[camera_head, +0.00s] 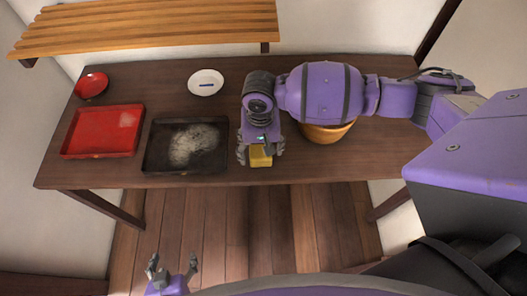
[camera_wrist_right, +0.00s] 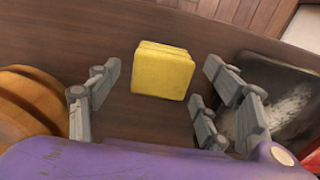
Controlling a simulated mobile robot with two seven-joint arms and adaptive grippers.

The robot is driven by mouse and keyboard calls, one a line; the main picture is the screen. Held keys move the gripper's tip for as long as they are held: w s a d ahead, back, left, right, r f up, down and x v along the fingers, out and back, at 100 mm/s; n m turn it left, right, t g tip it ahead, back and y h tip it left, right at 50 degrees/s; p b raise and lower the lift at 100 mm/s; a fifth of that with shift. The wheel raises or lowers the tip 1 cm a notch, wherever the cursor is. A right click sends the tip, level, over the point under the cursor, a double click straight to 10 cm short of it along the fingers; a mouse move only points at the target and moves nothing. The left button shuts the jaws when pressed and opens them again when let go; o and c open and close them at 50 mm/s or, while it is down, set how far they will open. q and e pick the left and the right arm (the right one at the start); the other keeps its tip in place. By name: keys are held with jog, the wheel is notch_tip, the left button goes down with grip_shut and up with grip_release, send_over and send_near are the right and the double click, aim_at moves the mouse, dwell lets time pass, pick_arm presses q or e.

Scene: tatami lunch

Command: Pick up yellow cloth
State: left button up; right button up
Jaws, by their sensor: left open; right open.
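The yellow cloth (camera_head: 261,156) is a small folded square on the dark table, close to its front edge. It also shows in the right wrist view (camera_wrist_right: 162,70), flat on the wood and ahead of the fingers. My right gripper (camera_head: 260,148) is above the cloth, pointing down, and partly covers it in the head view. In the right wrist view its fingers (camera_wrist_right: 150,105) are spread wide, with nothing between them. My left gripper (camera_head: 173,268) is open and empty, low in front of the table and away from the cloth.
A black tray (camera_head: 155,160) with a pale patch is just left of my right gripper. A wooden bowl (camera_head: 327,133) is to its right, partly under my arm. A red tray (camera_head: 75,152), red bowl (camera_head: 91,85) and white plate (camera_head: 206,77) are farther off. A slatted shelf (camera_head: 150,25) overhangs the back.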

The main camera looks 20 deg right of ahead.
notch_tip(320, 180, down, 2)
jog(key=shift+f, duration=0.25)
jog(key=shift+c, duration=1)
jog(key=c, duration=1)
jog(key=shift+r, duration=0.15)
